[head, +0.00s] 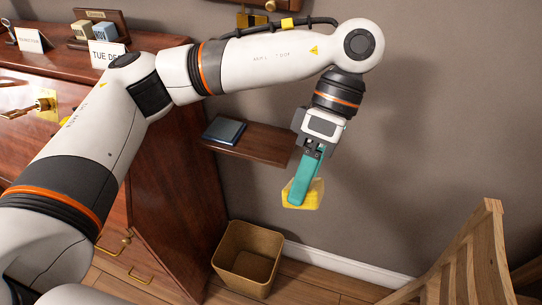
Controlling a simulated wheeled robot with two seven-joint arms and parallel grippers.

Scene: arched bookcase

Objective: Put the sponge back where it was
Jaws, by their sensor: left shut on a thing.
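A yellow sponge (313,197) is in the jaws of my left gripper (300,190), which has teal fingers pointing down. The gripper is shut on the sponge and holds it in the air, in front of the grey wall and to the right of a small wooden wall shelf (268,147). The fingers cover part of the sponge. My left arm crosses the picture from the lower left. My right gripper is not in view.
A dark blue flat item (224,131) lies on the shelf's left part. An open brown bin (247,262) stands on the floor below. A wooden cabinet (165,190) is at left, with cards on top. Wooden slatted rails (478,250) stand at lower right.

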